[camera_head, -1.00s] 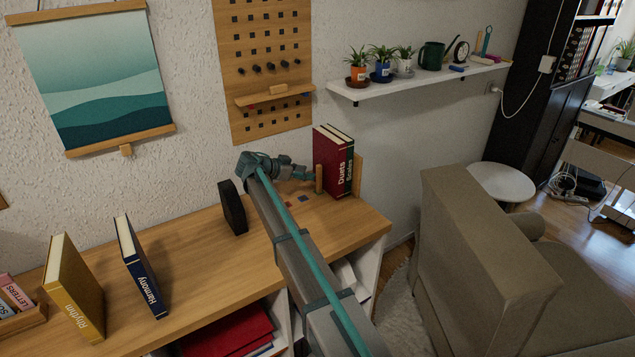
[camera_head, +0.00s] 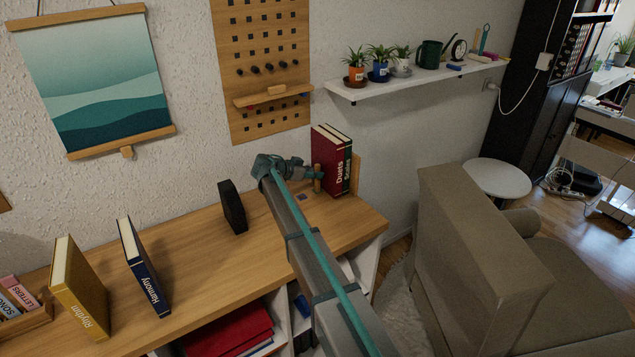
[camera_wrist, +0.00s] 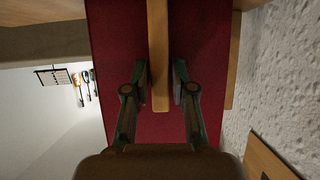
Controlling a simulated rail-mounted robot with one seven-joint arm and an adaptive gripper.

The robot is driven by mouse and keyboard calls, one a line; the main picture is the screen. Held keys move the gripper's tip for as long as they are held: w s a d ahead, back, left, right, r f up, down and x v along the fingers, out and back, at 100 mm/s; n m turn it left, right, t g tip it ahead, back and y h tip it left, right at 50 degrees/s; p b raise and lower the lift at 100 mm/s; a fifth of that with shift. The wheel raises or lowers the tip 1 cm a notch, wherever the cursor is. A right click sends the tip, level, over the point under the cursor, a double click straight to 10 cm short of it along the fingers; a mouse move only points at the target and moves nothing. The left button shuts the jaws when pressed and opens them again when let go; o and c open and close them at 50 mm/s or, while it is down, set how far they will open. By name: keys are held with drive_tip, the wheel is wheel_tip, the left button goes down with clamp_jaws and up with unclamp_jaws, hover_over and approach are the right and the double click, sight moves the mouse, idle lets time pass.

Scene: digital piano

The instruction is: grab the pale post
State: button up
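The pale wooden post (camera_head: 317,179) stands on the shelf top, just left of the red books (camera_head: 332,160). In the wrist view the post (camera_wrist: 158,55) runs down from the top edge, and its end lies between my two fingers. My gripper (camera_head: 309,174) reaches the post from the left. The wrist view shows my gripper (camera_wrist: 160,82) open, one finger on each side of the post, with a narrow gap at both sides. The red book cover (camera_wrist: 115,40) fills the background behind the post.
A black block (camera_head: 232,207) stands left of my arm. A navy book (camera_head: 144,268) and a mustard book (camera_head: 80,290) stand further left on the wooden top (camera_head: 195,250). A wooden pegboard (camera_head: 262,70) hangs behind. A sofa (camera_head: 480,260) is at right.

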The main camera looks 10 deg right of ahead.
clamp_jaws()
drive_tip(key=shift+r, duration=0.1)
